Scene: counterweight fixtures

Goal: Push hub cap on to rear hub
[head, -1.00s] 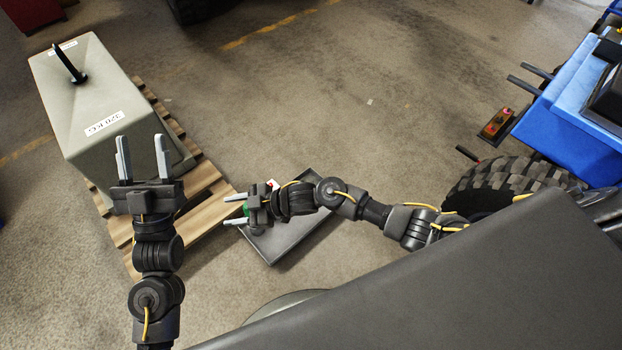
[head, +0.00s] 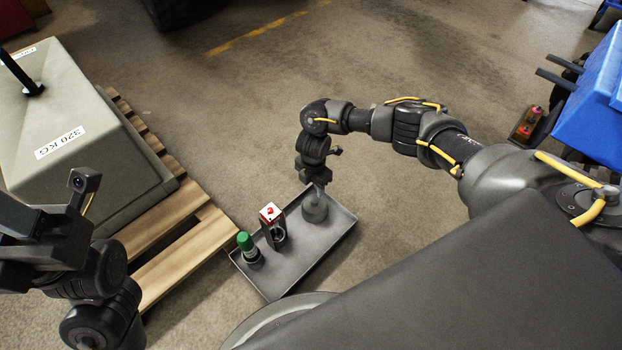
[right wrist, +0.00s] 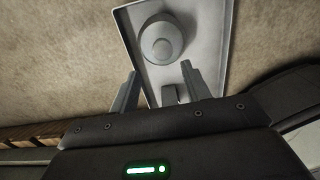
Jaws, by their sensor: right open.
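A grey round domed part, which looks like the hub cap (head: 316,211), sits at the far right end of a shallow grey tray (head: 290,285) on the floor. My right gripper (head: 319,188) points down just above it. In the right wrist view the cap (right wrist: 161,39) lies beyond the tips of the open, empty right gripper (right wrist: 159,70); its dome faces up. My left gripper (head: 45,240) is at the left edge, its fingers not clearly visible. No rear hub is clearly visible.
The tray also holds a green-capped bottle (head: 247,247) and a dark holder with a red-and-white box (head: 270,213). A blue machine (head: 590,110) stands at right. The floor between is clear.

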